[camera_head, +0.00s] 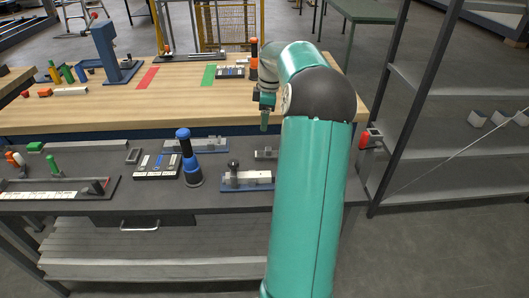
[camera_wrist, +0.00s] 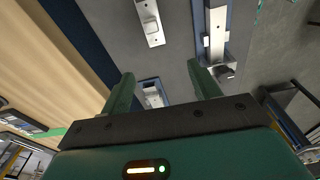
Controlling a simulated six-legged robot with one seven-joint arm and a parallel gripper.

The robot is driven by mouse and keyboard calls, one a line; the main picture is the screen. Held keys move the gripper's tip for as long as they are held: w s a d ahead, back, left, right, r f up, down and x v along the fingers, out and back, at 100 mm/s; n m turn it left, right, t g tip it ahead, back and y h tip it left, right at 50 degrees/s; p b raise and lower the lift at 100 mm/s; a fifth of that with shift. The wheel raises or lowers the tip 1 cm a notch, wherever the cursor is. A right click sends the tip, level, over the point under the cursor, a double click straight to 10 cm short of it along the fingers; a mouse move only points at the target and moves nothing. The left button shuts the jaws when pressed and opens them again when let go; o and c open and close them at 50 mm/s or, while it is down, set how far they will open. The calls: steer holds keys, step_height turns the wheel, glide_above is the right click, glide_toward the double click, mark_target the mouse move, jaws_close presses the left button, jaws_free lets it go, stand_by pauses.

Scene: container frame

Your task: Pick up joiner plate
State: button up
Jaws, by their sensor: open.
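A small pale metal plate with a raised block, which looks like the joiner plate, lies flat on the dark bench (camera_head: 266,154); my arm hides part of its right side. The plate (camera_wrist: 151,18) shows at the top of the wrist view, beyond the fingertips and not between them. My gripper (camera_head: 264,124) points down above the bench's back edge. In the wrist view my gripper (camera_wrist: 160,72) is open, with its two green fingers apart and nothing held.
A blue-based fixture with a black knob (camera_head: 247,181) stands in front of the plate, another blue-based fixture (camera_head: 196,145) to its left. A blue-black upright tool (camera_head: 189,160) stands between them and a tray (camera_head: 157,167). A wooden table (camera_head: 110,100) lies behind.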

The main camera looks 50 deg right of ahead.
steer(key=s+d+f, duration=0.2)
steer(key=d, duration=0.1)
glide_above(269, 148)
steer(key=f, duration=0.7)
steer(key=shift+s+d+f, duration=0.25)
steer(key=shift+d+f, duration=0.05)
steer(key=f, duration=0.3)
steer(key=a+f, duration=0.1)
steer(key=f, duration=0.1)
steer(key=shift+w+f, duration=0.3)
steer(key=shift+f, duration=0.05)
steer(key=c, duration=1.1)
steer(key=shift+d+r, duration=0.1)
steer(key=shift+r, duration=0.05)
